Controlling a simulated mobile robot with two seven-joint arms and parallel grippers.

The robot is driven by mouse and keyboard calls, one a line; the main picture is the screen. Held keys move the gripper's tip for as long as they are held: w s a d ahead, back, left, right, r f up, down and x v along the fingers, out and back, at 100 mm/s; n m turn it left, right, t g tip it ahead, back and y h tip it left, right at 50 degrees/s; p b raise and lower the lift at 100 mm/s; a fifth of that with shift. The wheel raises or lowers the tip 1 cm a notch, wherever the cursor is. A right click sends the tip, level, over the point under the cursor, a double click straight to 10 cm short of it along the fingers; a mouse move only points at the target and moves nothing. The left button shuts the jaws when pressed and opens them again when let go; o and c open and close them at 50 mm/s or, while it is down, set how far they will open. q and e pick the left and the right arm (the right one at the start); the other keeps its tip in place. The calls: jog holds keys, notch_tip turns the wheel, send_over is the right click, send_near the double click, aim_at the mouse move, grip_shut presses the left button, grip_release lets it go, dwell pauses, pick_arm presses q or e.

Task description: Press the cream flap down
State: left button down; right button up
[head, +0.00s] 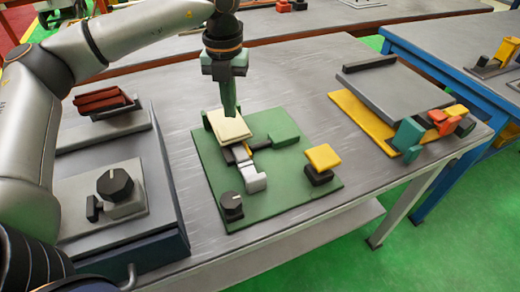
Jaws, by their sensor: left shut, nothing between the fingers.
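The cream flap (228,128) is a small pale square plate at the back left of a green fixture board (280,203). It appears slightly tilted. My left gripper (231,113) comes down from above with its green fingers shut and empty. Its fingertips are over the flap and look to be at or very close to its top face; I cannot tell whether they touch. My right gripper is not in view.
The board also carries a black knob (231,205) and a yellow-topped block (322,157). A grey plate on a yellow base (362,118) stands to the right. A grey unit with a black knob (115,185) stands left. Bare table lies between board and yellow base.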

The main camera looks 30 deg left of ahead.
pick_arm(q)
notch_tip(320, 180, up, 6)
jog(key=p, duration=0.3)
jog(key=shift+f+p, duration=0.25)
jog(key=shift+p, duration=0.15)
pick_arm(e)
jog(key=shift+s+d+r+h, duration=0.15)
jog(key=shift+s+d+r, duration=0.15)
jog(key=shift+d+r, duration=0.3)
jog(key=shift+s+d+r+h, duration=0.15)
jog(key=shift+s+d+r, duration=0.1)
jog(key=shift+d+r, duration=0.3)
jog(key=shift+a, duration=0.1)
